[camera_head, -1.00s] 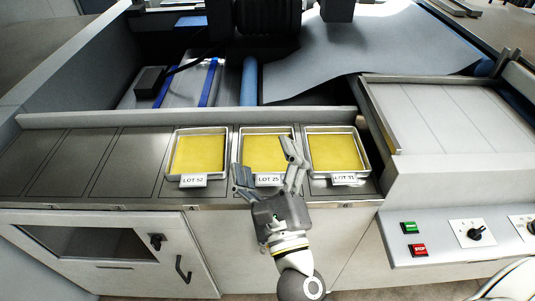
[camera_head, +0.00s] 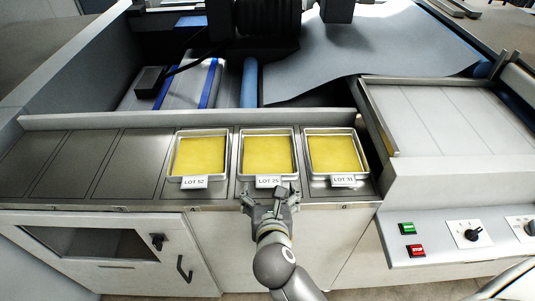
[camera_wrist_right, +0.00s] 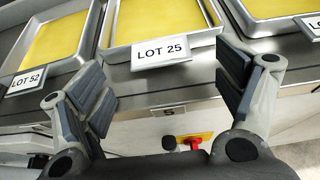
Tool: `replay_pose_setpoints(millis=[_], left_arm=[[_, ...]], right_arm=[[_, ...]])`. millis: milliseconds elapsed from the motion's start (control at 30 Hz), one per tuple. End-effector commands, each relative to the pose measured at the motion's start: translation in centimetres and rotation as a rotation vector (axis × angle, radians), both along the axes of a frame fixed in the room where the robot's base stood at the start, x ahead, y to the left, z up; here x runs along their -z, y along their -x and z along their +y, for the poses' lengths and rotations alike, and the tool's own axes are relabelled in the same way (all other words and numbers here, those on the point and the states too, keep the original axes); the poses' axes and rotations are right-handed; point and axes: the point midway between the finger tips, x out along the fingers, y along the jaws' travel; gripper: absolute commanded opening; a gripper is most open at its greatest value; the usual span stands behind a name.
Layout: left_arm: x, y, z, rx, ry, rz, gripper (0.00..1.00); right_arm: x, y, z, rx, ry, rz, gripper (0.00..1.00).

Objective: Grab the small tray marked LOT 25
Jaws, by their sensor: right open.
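The small tray marked LOT 25 (camera_head: 267,155) sits in the middle of three metal trays on the counter, with a yellow sheet inside and a white label on its front. My right gripper (camera_head: 269,190) is just in front of it, at the counter's front edge. In the right wrist view the LOT 25 label (camera_wrist_right: 161,50) shows beyond and between the open fingers (camera_wrist_right: 165,90). The fingers are empty and apart from the tray. My left gripper is not in view.
Bare counter (camera_head: 75,165) lies further left. Green (camera_head: 407,228) and red (camera_head: 417,251) buttons are on the right panel.

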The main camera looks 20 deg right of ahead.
Motion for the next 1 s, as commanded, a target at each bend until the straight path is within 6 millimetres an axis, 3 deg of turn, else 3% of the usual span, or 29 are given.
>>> replay_pose_setpoints(millis=[300, 667, 1000], left_arm=[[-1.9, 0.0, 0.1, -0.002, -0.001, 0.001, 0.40], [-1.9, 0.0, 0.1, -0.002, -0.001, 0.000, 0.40], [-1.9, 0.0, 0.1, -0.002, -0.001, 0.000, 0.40]], right_arm=[[1.2, -3.7, -1.0, -0.002, 0.004, -0.001, 0.88], [1.7, -4.4, -1.2, -0.001, 0.001, -0.001, 0.86], [1.7, -4.3, -1.2, -0.001, 0.001, -0.001, 0.42]])
